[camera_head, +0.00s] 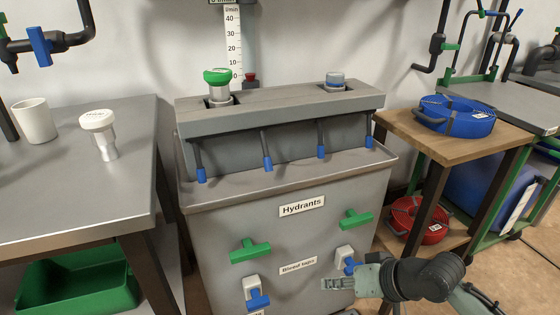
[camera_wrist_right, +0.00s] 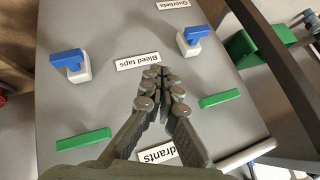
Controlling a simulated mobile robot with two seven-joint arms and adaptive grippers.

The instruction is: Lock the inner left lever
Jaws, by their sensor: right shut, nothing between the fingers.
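Several thin grey levers with blue tips hang in a row along the front of the grey manifold (camera_head: 285,109). The inner left lever (camera_head: 267,163), second from the left, hangs down, tilted slightly. The outer left lever (camera_head: 201,174), inner right lever (camera_head: 321,151) and outer right lever (camera_head: 369,141) hang similarly. My right gripper (camera_head: 330,284) is low in front of the cabinet, below and to the right of the inner left lever and apart from it. Its fingers are shut and empty in the wrist view (camera_wrist_right: 163,78). My left gripper is not in view.
The cabinet front (camera_head: 225,222) has green handles (camera_head: 250,250) and blue bleed taps (camera_head: 257,298) that stick out. A steel table (camera_head: 50,200) with a white cup (camera_head: 35,121) is at the left. A wooden stand (camera_head: 430,145) with a blue hose coil (camera_head: 455,116) is at the right.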

